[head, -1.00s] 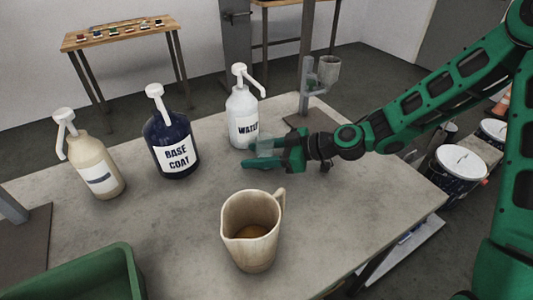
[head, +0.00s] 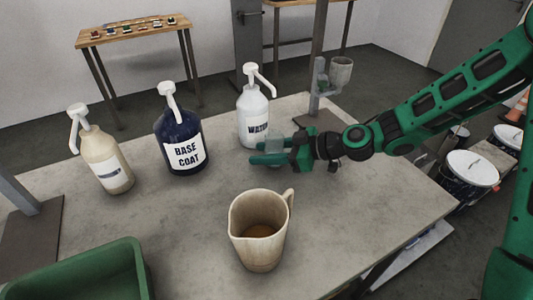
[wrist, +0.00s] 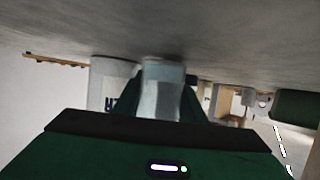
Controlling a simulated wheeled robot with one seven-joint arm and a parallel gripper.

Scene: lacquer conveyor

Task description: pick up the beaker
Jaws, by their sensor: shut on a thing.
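The beaker (wrist: 160,95) is a small clear vessel, seen between my fingers in the wrist view. My gripper (head: 262,153) is shut on it, just in front of the white WATER bottle (head: 253,118). In the head view the green fingers cover most of the beaker. I cannot tell whether its base is touching the table.
On the grey table (head: 340,185) stand a BASE COAT bottle (head: 181,145), a beige pump bottle (head: 105,160) and a jug (head: 258,232) with brown liquid. A stand with a cup (head: 340,70) is behind my gripper. A green bin (head: 95,270) is front left.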

